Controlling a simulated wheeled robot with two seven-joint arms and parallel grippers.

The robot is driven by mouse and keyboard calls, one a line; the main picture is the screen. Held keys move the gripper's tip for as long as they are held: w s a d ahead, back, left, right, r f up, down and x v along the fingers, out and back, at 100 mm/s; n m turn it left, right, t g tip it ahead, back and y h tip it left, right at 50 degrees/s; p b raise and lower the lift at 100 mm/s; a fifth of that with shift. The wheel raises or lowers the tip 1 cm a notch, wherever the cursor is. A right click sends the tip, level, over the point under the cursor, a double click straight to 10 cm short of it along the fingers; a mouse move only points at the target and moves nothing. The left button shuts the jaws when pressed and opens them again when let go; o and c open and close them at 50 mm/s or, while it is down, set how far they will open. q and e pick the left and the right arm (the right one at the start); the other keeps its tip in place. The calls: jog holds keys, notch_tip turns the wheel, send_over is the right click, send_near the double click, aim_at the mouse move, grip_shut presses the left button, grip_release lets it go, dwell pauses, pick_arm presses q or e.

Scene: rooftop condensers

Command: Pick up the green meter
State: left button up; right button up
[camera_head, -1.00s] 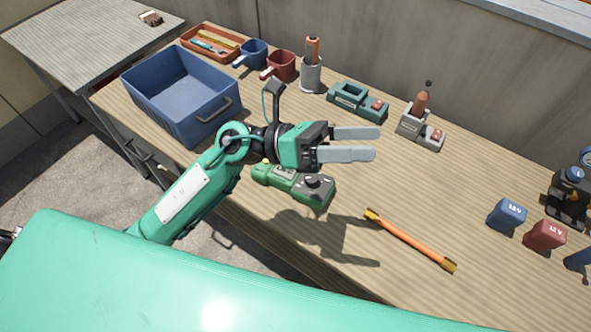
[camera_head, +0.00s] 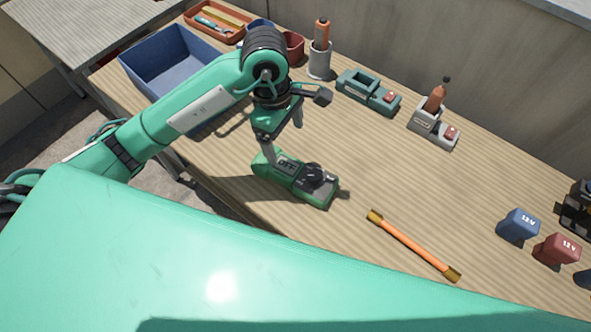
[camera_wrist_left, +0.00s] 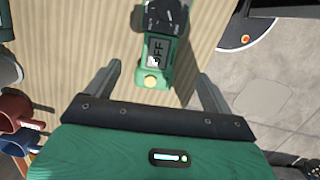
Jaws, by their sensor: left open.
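The green meter (camera_head: 297,179) lies flat on the wooden bench near its front edge, with a dark dial and a display reading OFF. My left gripper (camera_head: 284,146) points down over the meter's left end. In the left wrist view the meter (camera_wrist_left: 158,50) lies ahead, between the lines of the two open fingers (camera_wrist_left: 160,85). The fingers are apart, with nothing held between them. Whether the fingertips reach down beside the meter is hard to tell. My right gripper is not in view.
A blue bin (camera_head: 166,62) stands left, partly behind my left arm. An orange rod with brass ends (camera_head: 412,245) lies right of the meter. A teal charger (camera_head: 367,93) and a grey stand (camera_head: 433,127) sit behind. Blue (camera_head: 518,225) and red (camera_head: 557,249) blocks stand right.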

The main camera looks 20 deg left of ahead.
aim_at(294, 170)
pick_arm(q)
jog(key=f, duration=0.2)
jog(key=d+f, duration=0.1)
jog(key=f, duration=0.5)
jog(key=shift+s+d+p, duration=0.2)
jog(key=shift+p, duration=0.1)
jog(key=f, duration=0.2)
jog(key=f+p, duration=0.1)
jog(key=shift+s+d+f, duration=0.1)
jog(key=shift+d+f, duration=0.25)
jog(key=shift+f, duration=0.55)
jog(key=c, duration=1)
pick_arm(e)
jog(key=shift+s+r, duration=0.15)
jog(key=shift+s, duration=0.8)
